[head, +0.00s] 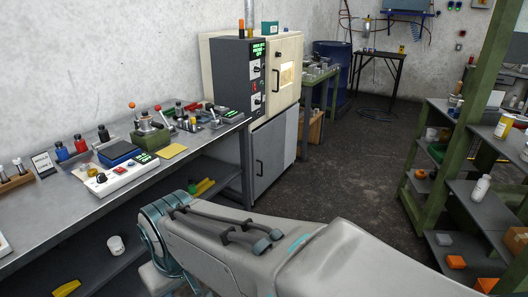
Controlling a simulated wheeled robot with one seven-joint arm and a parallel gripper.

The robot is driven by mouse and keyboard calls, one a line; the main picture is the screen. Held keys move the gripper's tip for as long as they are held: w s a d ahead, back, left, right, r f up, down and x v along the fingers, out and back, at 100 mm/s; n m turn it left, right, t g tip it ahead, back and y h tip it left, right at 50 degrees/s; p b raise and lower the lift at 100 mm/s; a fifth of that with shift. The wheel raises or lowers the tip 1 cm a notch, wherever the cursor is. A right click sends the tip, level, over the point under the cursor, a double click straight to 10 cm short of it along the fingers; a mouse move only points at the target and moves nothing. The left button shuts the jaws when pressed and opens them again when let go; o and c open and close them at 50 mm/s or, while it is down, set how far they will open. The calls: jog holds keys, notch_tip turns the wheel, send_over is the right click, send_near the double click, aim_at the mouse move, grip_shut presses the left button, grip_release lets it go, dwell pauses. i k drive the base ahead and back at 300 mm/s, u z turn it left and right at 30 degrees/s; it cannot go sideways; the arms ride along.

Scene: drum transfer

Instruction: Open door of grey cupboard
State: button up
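The grey cupboard (275,150) stands on the floor beyond the right end of the workbench, under a cream oven-like cabinet. Its door looks shut, and a dark vertical handle (259,168) sits near the door's left edge. My pale arm fills the lower middle of the head view, in front of and below the cupboard. My gripper is not in view, so its distance from the handle and its state are hidden.
The cream cabinet (288,75) has a dark control panel (240,75). A cluttered steel workbench (60,210) runs along the left. A green-framed shelf rack (435,190) stands at the right. A blue drum (331,70) is at the back. The dark floor (345,165) between is open.

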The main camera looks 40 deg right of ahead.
aim_at(268, 142)
jog(key=z, duration=1.2)
jog(key=i, duration=1.5)
jog(key=z, duration=0.45)
jog(key=i, duration=1.85)
jog(key=z, duration=0.75)
